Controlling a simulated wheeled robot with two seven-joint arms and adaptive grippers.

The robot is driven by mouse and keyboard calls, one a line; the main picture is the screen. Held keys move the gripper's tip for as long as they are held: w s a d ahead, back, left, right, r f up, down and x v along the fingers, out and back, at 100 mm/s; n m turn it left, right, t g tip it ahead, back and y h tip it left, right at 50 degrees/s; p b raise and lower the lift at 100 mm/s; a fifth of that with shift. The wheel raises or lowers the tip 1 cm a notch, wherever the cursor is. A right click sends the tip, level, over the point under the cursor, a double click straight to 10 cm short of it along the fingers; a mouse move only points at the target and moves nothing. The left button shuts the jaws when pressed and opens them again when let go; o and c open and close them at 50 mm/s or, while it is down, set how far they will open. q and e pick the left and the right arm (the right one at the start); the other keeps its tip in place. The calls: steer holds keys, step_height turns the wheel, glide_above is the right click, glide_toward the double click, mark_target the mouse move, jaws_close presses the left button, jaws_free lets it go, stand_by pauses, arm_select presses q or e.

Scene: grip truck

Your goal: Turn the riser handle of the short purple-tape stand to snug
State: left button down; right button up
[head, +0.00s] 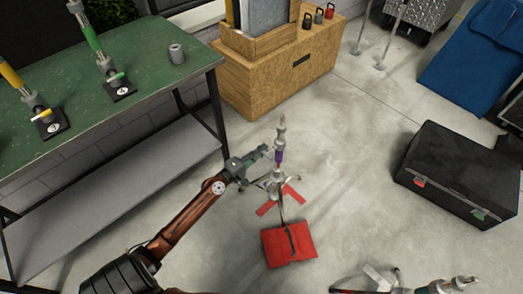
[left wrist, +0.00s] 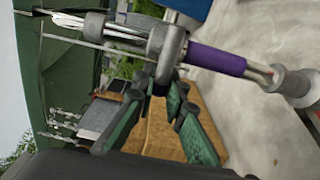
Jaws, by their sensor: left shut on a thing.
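The short purple-tape stand (head: 279,157) stands upright on the floor, with a band of purple tape on its grey column. In the left wrist view the purple tape (left wrist: 215,59) lies sideways next to a grey collar (left wrist: 166,46). My left gripper (head: 265,151) reaches in from the left to the column at the height of the tape. In the left wrist view its green fingers (left wrist: 161,86) close at the collar, on the riser handle, which they mostly hide. The handle's exact angle cannot be told.
A green-topped bench (head: 145,75) stands left, a wooden cabinet (head: 275,80) behind, and a black case (head: 460,170) right. Other equipment (head: 455,284) shows at the bottom right.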

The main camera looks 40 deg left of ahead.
arm_select(q)
steer(key=shift+a, duration=0.1)
arm_select(e)
steer(key=shift+w, duration=0.1)
arm_select(q)
steer(key=c, duration=1.9)
jaws_free()
steer(key=shift+c, duration=0.2)
arm_select(e)
steer(key=shift+w+f, duration=0.1)
steer(key=shift+w, duration=0.2)
steer(key=shift+s, duration=0.1)
arm_select(q)
steer(key=shift+s, duration=0.15)
steer(key=s, duration=1.1)
steer(key=shift+s+a, duration=0.4)
arm_select(e)
steer(key=shift+s, duration=0.1)
